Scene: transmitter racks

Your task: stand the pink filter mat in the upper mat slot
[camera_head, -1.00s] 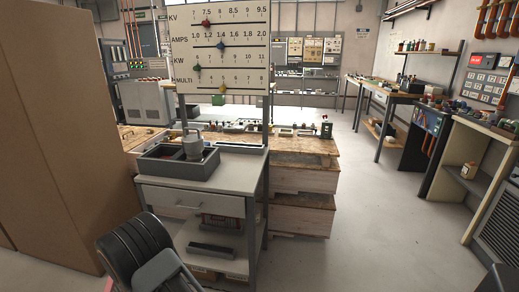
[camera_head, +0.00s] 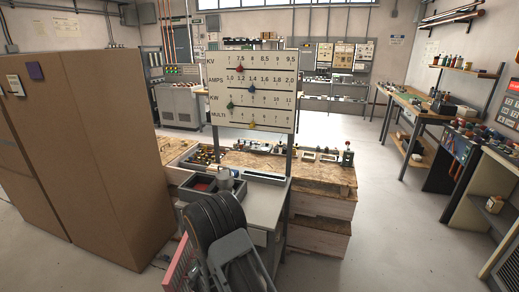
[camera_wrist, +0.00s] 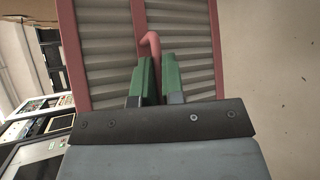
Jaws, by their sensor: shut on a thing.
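The pink filter mat (camera_wrist: 190,45) has a pink frame and grey pleated panels; it fills much of the wrist view. My gripper (camera_wrist: 157,66) has green fingertips, shut on the pink hooked handle in the middle of the mat. In the head view, part of the pink mat (camera_head: 179,266) shows low, left of my dark arm, which hides the rest of it. My fingertips are hidden there. I cannot make out the upper mat slot in either view.
Tall brown cabinets (camera_head: 105,150) stand at the left. A grey workstation (camera_head: 262,205) with a scale board (camera_head: 250,91) is just beyond my arm. Wooden crates (camera_head: 320,205) stand behind it. Open floor (camera_head: 395,225) lies to the right.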

